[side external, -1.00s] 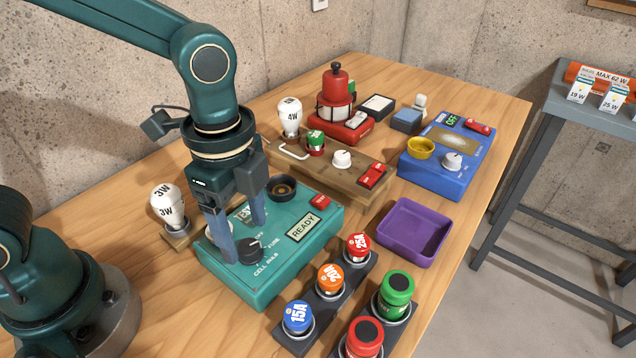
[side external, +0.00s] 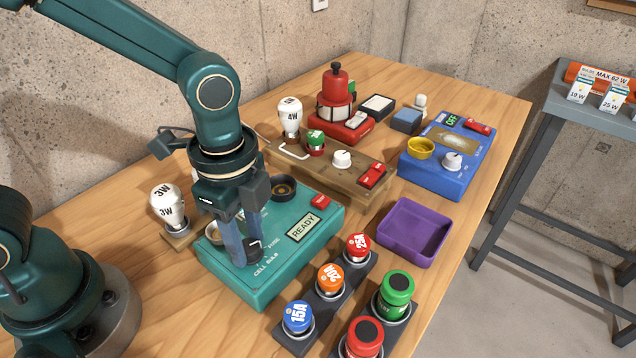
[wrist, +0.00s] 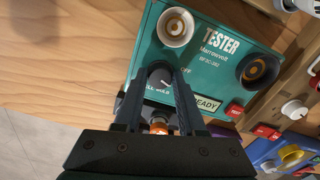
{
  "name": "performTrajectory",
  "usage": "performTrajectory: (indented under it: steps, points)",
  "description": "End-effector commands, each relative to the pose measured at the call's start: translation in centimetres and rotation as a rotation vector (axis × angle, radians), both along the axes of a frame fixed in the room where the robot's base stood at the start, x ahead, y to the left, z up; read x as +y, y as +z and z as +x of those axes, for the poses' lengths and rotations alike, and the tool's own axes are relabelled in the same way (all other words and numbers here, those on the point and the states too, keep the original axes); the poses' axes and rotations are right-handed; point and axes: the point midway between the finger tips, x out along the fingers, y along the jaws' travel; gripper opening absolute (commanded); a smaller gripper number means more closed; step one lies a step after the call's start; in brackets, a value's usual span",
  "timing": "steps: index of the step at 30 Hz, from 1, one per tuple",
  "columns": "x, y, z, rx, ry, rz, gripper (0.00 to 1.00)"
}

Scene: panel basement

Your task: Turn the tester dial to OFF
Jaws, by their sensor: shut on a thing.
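The teal tester (side external: 275,280) lies on the wooden table below my gripper; its label and READY display (side external: 303,227) show. Its black dial (side external: 254,249) sits near the front left of the panel, among the OFF, FUSE, CELL and BULB markings. My gripper (side external: 246,258) points down at the dial with its fingers shut around it. In the wrist view the dial (wrist: 161,79) shows between the two fingertips (wrist: 160,85), its pale pointer line partly visible. Which marking it points at is hard to tell, as the fingers cover part of the scale.
Fuses 15A (side external: 298,317), 20A (side external: 330,279) and 25A (side external: 358,246) stand in a dark rack in front of the tester. A 3W bulb (side external: 167,207) stands at its left. A purple tray (side external: 413,233) and blue box (side external: 445,165) are to the right.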

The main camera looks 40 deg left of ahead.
Motion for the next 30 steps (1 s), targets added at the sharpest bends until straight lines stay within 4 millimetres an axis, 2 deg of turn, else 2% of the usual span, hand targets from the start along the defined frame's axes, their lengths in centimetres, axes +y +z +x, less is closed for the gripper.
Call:
performTrajectory:
  steps: [8, 21, 30]
  points:
    - [-0.03, 0.02, 0.0, 0.002, 0.133, -0.001, 0.0]
    - [-0.07, 0.01, -0.01, 0.001, 0.502, -0.002, 0.0]
    - [-0.09, 0.01, -0.02, 0.0, 0.69, -0.002, 0.0]
